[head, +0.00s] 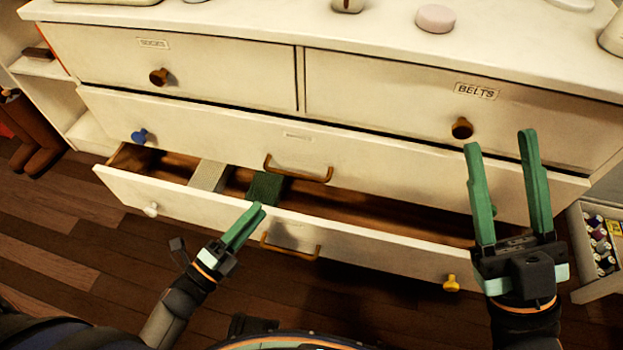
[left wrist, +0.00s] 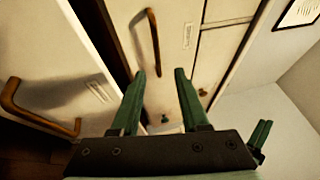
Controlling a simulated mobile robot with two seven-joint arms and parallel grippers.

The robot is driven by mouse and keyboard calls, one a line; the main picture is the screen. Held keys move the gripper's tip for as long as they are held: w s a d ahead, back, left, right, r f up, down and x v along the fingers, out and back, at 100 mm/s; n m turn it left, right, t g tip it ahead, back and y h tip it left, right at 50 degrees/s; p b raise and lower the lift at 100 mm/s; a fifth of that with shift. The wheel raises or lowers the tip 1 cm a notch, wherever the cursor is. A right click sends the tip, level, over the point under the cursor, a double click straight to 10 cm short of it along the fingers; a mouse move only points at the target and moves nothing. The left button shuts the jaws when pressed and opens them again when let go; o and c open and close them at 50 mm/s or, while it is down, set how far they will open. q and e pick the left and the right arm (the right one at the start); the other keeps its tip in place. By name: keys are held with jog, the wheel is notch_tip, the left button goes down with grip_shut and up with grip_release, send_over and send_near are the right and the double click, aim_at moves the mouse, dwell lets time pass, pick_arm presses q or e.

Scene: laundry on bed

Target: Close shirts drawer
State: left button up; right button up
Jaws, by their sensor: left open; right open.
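The white dresser's bottom drawer (head: 350,238) is pulled open. It holds a light folded cloth (head: 208,176) and a dark green folded cloth (head: 266,187). Its bar handle (head: 290,248) is on the front, with a white knob at left and a yellow knob (head: 451,284) at right. The wide middle drawer (head: 230,128) has a bar handle (head: 298,170); its label is too small to read, so I cannot tell which drawer is shirts. My right gripper (head: 499,142) is open and empty, before the dresser's right side.
The upper drawers, labelled socks (head: 120,60) and belts (head: 400,95), are shut. Small objects, including a pink round one (head: 435,18), stand on the dresser top. An open box of small items (head: 603,245) is at right.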

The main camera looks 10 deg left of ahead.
aim_at(294, 174)
pick_arm(q)
jog(key=x, duration=0.4)
jog(key=b+x, duration=0.1)
jog(key=x, duration=0.3)
jog(key=b+x, duration=0.1)
jog(key=x, duration=0.3)
jog(key=shift+w+d+f, duration=0.2)
jog(key=shift+d+f, duration=0.05)
jog(key=shift+d, duration=0.05)
jog(key=shift+c, duration=0.3)
grip_shut()
dwell(0.7)
